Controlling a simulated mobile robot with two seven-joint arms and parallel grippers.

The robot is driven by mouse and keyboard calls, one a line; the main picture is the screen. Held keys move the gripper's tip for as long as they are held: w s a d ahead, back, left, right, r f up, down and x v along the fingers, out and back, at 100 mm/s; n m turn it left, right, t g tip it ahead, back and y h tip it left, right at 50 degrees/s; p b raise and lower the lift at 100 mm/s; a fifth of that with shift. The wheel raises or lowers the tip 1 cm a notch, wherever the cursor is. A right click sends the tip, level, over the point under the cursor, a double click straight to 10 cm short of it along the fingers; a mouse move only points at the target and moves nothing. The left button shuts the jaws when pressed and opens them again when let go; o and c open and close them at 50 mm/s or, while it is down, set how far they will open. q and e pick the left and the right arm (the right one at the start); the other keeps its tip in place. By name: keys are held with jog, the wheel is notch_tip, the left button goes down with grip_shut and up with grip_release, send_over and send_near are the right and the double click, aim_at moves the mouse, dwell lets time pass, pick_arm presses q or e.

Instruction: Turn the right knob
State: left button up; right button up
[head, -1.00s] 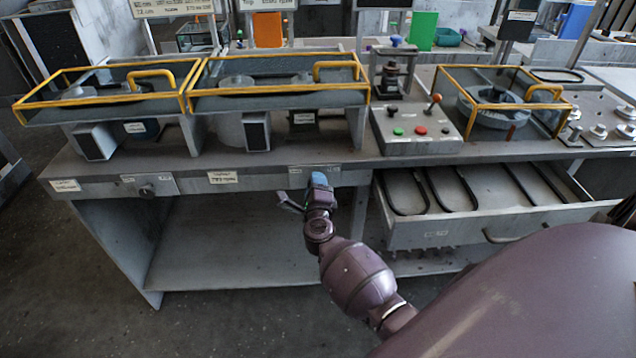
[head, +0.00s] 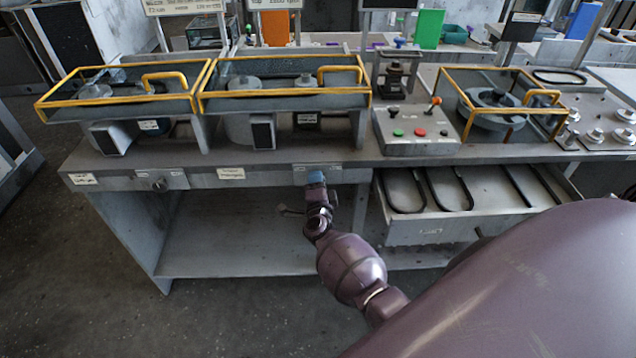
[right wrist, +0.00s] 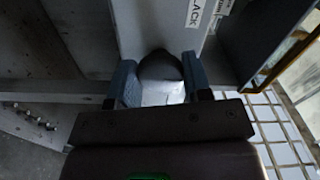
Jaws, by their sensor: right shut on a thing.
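My right gripper (head: 317,177) is at the right panel on the front edge of the workbench (head: 215,165). In the right wrist view its two blue-grey fingers (right wrist: 162,88) stand on either side of the right knob (right wrist: 160,70), a rounded dark knob with a pale lower part, and are shut on it. The gripper hides this knob in the head view. The matching left knob (head: 158,185) sits on its own panel further left. My left gripper is not in view.
An open drawer (head: 405,232) holding black belts juts out just right of my right arm. Yellow-framed housings (head: 285,95) and a control box (head: 415,145) with buttons stand on the bench. The space under the bench at left is open.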

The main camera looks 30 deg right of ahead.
dwell(0.3)
jog(key=o, duration=0.9)
jog(key=v, duration=1.1)
jog(key=shift+p, duration=0.35)
jog(key=shift+f, duration=0.1)
jog(key=shift+w+a, duration=0.15)
